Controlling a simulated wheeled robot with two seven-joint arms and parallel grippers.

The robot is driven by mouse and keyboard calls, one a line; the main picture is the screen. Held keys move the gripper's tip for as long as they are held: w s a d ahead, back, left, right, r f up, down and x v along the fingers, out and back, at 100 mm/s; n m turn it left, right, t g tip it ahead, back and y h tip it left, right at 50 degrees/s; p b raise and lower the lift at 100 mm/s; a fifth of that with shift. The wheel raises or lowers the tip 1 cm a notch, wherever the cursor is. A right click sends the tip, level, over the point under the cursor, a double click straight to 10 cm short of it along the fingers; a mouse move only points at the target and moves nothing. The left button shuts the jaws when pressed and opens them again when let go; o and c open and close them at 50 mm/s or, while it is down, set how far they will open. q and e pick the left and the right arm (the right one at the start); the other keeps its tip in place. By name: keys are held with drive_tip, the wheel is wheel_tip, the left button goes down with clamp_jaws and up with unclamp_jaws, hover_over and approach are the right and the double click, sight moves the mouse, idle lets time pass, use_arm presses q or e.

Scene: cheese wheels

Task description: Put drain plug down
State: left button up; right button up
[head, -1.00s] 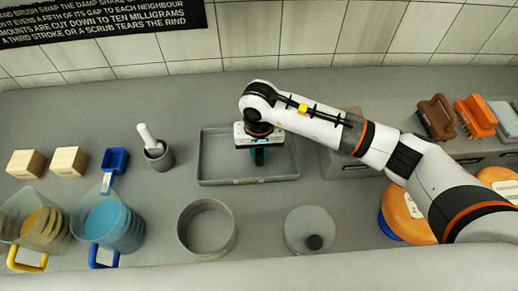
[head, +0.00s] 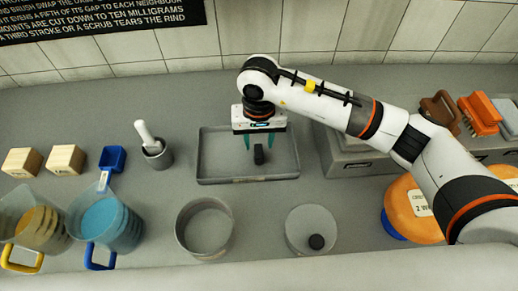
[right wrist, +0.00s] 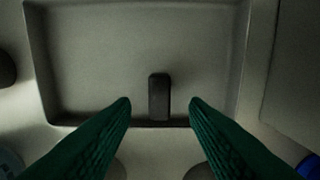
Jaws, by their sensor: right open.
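The drain plug (head: 259,155) is a small dark block standing in the shallow grey tray (head: 205,160), near the middle of its front half. In the right wrist view the plug (right wrist: 159,97) stands apart from both fingers, close to the tray's near wall (right wrist: 48,95). My right gripper (head: 265,143) is above the tray with its green fingers spread. In the right wrist view its fingertips (right wrist: 159,103) lie on either side of the plug with gaps, and nothing is held. My left gripper is not in view.
A round grey container (head: 205,228) and a clear round dish (head: 311,231) with a dark round piece stand in front of the tray. A mortar with pestle (head: 154,152) is left of it. Orange wheels (head: 412,210) and brushes (head: 480,114) are at right.

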sight(259, 151)
wheel_tip(259, 151, up, 8)
drive_tip(key=b, duration=0.2)
drive_tip(key=shift+f, duration=0.2)
